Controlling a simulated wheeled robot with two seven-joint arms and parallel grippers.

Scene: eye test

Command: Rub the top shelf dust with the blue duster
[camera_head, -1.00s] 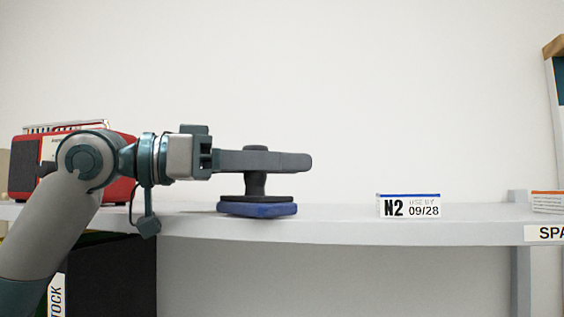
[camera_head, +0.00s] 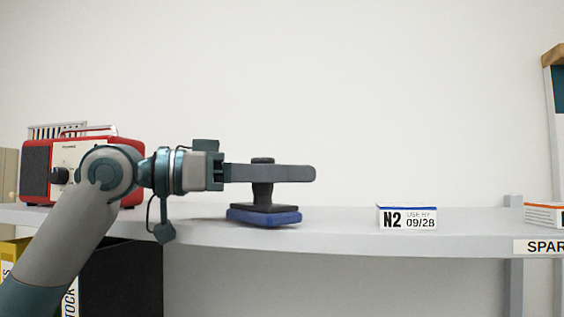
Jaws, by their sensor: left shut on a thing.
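The blue duster (camera_head: 264,216) has a blue pad under a dark plate and a dark upright handle. It is at the top shelf (camera_head: 340,236), its pad low against the grey-white surface; I cannot tell for sure whether it touches. My left gripper (camera_head: 300,173) comes in from the left and is shut on the duster's handle, with its fingers level above the pad. No dust shows clearly on the shelf from this low angle. My right gripper is not in view.
A red radio (camera_head: 130,186) stands on the shelf at left, partly behind my arm. A white box marked N2 (camera_head: 407,217) stands right of the duster, with clear shelf between. Another box (camera_head: 543,214) sits at the right edge. A dark bin (camera_head: 125,280) is below.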

